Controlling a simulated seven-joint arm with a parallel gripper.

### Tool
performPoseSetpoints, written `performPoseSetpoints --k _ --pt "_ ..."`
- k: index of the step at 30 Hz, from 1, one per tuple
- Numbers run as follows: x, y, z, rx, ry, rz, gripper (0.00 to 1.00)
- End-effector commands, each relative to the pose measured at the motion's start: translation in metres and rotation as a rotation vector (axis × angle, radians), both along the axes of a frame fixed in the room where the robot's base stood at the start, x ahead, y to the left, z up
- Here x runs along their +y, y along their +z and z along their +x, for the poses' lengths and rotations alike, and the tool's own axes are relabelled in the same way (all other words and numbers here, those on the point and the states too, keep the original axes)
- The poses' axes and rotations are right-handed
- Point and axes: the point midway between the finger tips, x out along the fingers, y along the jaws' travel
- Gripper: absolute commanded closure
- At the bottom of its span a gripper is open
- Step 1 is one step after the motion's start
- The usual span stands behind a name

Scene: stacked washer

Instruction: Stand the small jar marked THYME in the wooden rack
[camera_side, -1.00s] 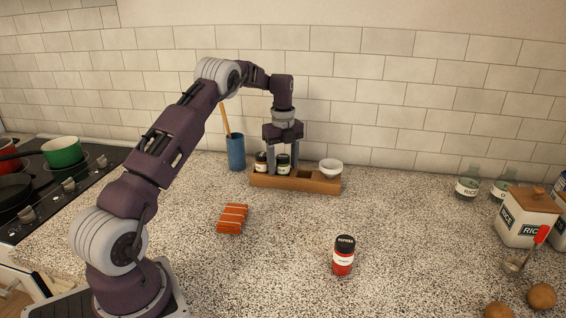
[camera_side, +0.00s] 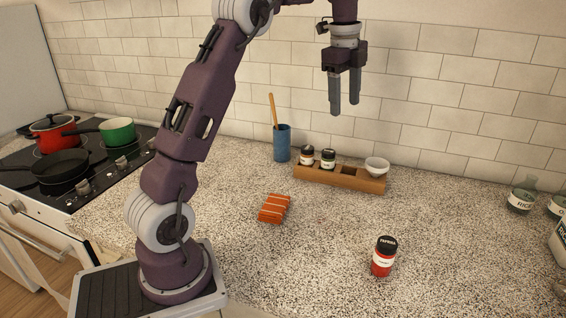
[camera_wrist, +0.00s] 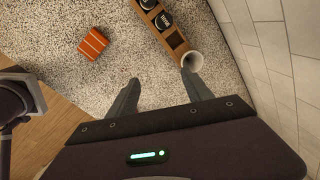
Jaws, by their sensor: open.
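The wooden rack (camera_side: 351,184) stands near the tiled wall; it also shows in the wrist view (camera_wrist: 176,41). Two small black-lidded jars stand upright in its left slots: a dark jar (camera_side: 307,155) and a jar with greenish contents (camera_side: 328,159). A slot right of the greenish jar looks empty. My gripper (camera_side: 344,112) is open and empty, high above the rack; its fingers also show in the wrist view (camera_wrist: 160,77).
A white bowl (camera_side: 377,165) sits at the rack's right end. A red jar marked PAPRIKA (camera_side: 384,258) stands in front on the speckled counter. A folded orange striped cloth (camera_side: 274,208) lies left of it. A blue cup (camera_side: 282,144) holds a wooden utensil. The stove is far left.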

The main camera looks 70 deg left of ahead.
Motion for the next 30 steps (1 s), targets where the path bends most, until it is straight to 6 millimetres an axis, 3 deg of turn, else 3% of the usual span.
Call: performPoseSetpoints --k 1,3,5,6,9,13,15,18,30 --pt "-0.032 0.023 -0.021 -0.043 0.106 -0.013 0.41" --pt "-0.077 0.043 -0.058 -0.106 0.297 -0.046 0.41" --pt "-0.114 0.05 -0.098 -0.159 0.462 -0.089 0.41" --pt "-0.136 0.049 -0.128 -0.194 0.569 -0.123 0.41" --pt "-0.178 0.03 -0.2 -0.266 0.815 -0.22 0.41" --pt "-0.203 -0.01 -0.265 -0.319 1.043 -0.331 0.41" --pt "-0.208 -0.026 -0.284 -0.332 1.118 -0.371 0.41" --pt "-0.21 -0.037 -0.295 -0.338 1.168 -0.398 0.41" --pt "-0.21 -0.038 -0.296 -0.335 1.178 -0.399 0.41"
